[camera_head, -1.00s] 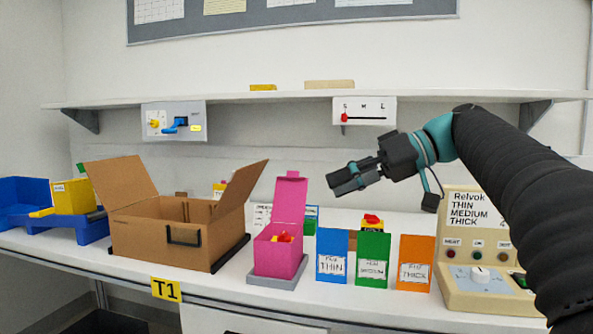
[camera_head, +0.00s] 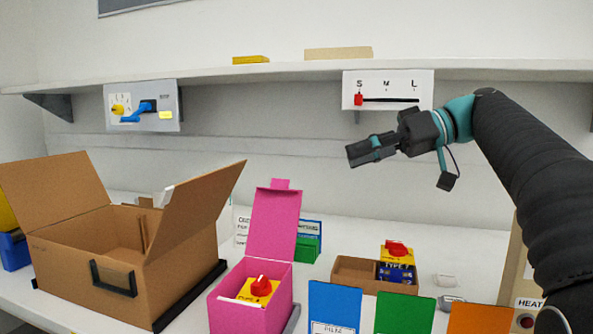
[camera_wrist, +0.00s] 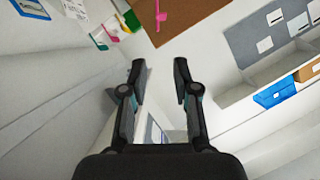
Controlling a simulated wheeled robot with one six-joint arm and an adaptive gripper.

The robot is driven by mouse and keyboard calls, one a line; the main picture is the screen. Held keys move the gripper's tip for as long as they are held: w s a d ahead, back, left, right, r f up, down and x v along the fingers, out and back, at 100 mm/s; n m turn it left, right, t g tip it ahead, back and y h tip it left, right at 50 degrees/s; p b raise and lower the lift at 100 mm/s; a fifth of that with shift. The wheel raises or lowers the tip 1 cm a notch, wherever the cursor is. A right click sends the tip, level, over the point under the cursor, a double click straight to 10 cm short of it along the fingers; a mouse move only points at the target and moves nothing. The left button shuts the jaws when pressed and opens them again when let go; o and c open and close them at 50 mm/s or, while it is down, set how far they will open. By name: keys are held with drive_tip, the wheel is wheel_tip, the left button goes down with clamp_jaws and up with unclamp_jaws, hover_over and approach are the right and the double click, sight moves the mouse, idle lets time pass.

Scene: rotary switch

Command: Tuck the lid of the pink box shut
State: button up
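The pink box (camera_head: 232,319) stands on the bench, left of the middle in the head view. Its lid (camera_head: 275,222) is up, rising from the back edge, with a small tab (camera_head: 280,184) at its top. A yellow block with a red knob (camera_head: 260,288) sits inside the open box. My gripper (camera_head: 354,155) is in the air, above and to the right of the lid and apart from it. In the wrist view my gripper (camera_wrist: 160,76) has its two fingers apart with nothing between them.
An open brown carton (camera_head: 80,260) stands close left of the pink box, one flap leaning toward it. Blue (camera_head: 333,305), green (camera_head: 404,315) and orange (camera_head: 478,318) boxes stand to the right. A shelf (camera_head: 300,74) with a slider panel (camera_head: 388,90) runs behind my gripper.

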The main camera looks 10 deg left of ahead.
drive_tip(key=b, duration=0.1)
hover_over(273, 217)
drive_tip(key=w+d, duration=0.2)
drive_tip(key=w, duration=0.2)
drive_tip(key=f, duration=0.4)
drive_tip(key=shift+s+a+f, duration=0.1)
drive_tip(key=shift+a+f, duration=0.15)
clamp_jaws()
